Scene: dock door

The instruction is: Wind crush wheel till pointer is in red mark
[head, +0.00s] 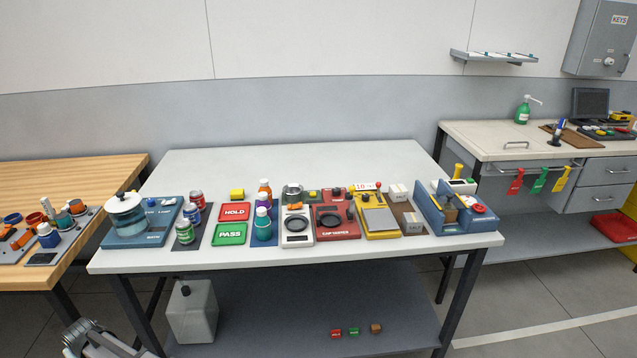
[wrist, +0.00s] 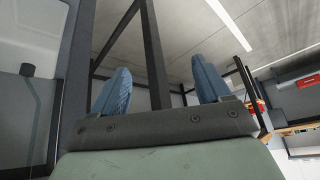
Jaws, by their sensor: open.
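A blue bench device (head: 429,211) stands at the right end of the white table in the head view.
The white table (head: 290,160) carries a row of stations: a glass-topped blue unit (head: 137,232), bottles, a red HOLD plate (head: 234,212), a green PASS plate (head: 230,234) and a yellow unit (head: 383,228). A jug (head: 192,312) stands on the lower shelf. The table's back is clear.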

